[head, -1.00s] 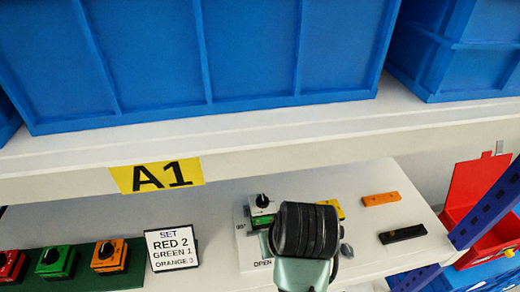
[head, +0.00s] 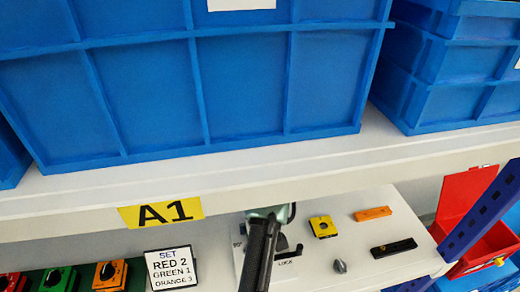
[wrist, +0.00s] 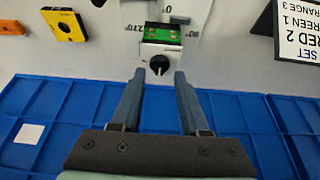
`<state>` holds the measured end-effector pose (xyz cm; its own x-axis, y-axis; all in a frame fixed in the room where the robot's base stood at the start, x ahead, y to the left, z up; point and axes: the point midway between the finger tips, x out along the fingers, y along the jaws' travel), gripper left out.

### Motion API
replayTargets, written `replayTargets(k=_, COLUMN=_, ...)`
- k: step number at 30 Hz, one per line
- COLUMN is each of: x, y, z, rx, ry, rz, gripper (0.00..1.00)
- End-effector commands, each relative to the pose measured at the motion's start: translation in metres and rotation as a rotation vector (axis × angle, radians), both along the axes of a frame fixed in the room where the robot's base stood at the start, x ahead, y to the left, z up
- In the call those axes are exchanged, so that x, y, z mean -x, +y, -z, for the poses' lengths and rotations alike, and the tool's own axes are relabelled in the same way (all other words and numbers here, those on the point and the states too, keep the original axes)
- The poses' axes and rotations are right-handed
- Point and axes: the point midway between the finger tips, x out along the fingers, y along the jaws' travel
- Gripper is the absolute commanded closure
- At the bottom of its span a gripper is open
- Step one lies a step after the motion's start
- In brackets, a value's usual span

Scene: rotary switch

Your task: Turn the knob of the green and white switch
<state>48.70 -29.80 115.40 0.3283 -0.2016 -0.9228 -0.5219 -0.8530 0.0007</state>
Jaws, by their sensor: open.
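The green and white switch (wrist: 161,44) shows at the top middle of the wrist view, which is upside down. Its black knob (wrist: 159,64) sits on the white face with a pale pointer mark. Angle marks are printed on the white plate around the switch. My gripper (wrist: 160,76) is open and empty. Its two fingertips are apart, on either side of the knob in the picture; I cannot tell whether they reach it in depth. In the head view my arm hides the switch.
The red (head: 10,281), green (head: 56,279) and orange (head: 109,275) switches stand at left by a SET sign (head: 171,268). Yellow (head: 323,227), orange (head: 373,214) and black (head: 393,247) pieces lie right. A shelf edge (head: 300,160) with blue bins (head: 200,90) hangs above.

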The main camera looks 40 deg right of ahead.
Motion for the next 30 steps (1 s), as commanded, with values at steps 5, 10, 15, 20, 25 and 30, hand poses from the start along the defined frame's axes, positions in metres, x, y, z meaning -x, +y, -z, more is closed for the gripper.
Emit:
replayTargets(k=5, x=-0.005, y=-0.003, z=0.021, rx=-0.003, ry=0.004, rz=0.0, gripper=0.55)
replayTargets(k=10, x=-0.007, y=-0.004, z=0.027, rx=-0.002, ry=0.002, rz=0.0, gripper=0.55)
replayTargets(k=15, x=-0.007, y=-0.005, z=0.028, rx=-0.001, ry=0.002, rz=0.0, gripper=0.55)
replayTargets(k=20, x=-0.007, y=-0.005, z=0.028, rx=-0.001, ry=0.002, rz=0.0, gripper=0.71)
replayTargets(k=25, x=-0.007, y=-0.004, z=0.028, rx=-0.001, ry=0.002, rz=0.0, gripper=1.0)
replayTargets(k=30, x=-0.007, y=-0.004, z=0.028, rx=-0.002, ry=0.003, rz=0.0, gripper=1.0)
